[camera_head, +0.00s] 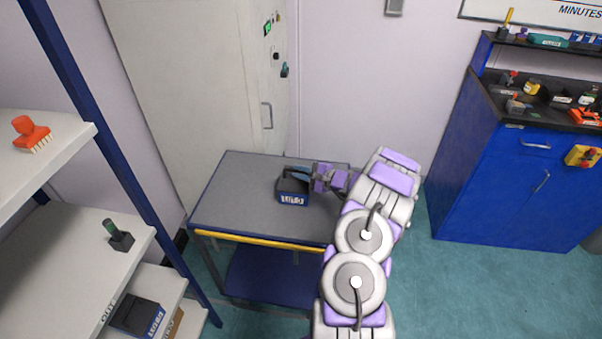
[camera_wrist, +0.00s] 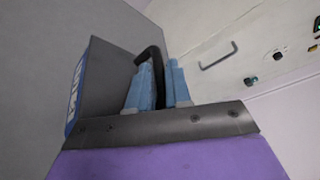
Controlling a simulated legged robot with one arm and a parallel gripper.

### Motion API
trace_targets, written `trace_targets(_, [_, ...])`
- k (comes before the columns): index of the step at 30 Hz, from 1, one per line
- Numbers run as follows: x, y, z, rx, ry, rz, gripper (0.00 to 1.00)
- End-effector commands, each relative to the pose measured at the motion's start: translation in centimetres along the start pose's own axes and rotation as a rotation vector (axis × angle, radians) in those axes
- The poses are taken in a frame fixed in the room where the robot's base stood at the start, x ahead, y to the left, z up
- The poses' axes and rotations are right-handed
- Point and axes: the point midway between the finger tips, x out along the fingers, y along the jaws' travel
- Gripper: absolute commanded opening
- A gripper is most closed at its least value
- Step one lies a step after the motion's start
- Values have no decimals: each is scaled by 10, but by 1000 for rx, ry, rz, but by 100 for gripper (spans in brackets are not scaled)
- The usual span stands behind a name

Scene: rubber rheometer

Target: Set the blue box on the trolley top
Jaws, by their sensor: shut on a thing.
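The blue box (camera_head: 292,198), with a dark top and a white printed label, is at the middle of the grey trolley top (camera_head: 240,213). It looks upright and appears to rest on the surface, though a small gap beneath it cannot be ruled out. My gripper (camera_head: 298,174) reaches in from the right and is shut on the box's black handle. In the wrist view the two light blue fingers (camera_wrist: 158,86) close around the black handle (camera_wrist: 150,54), with the box (camera_wrist: 104,80) to their left. The box's far side is hidden.
A white cabinet (camera_head: 200,80) stands behind the trolley. A blue workbench (camera_head: 495,190) stands at the right. The trolley top is clear around the box.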

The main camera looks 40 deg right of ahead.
Motion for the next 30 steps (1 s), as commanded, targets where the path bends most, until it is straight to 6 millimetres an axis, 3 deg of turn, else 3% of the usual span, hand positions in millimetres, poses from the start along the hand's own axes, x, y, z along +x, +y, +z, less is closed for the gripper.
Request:
trace_targets(1, [0,0,1,0,-2,0,0])
trace_targets(2, [0,0,1,0,-2,1,21])
trace_targets(9, [0,0,0,0,-1,1,44])
trace_targets(20, [-7,-1,-1,1,0,0,44])
trace_targets(30, [-70,-2,0,3,0,-3,44])
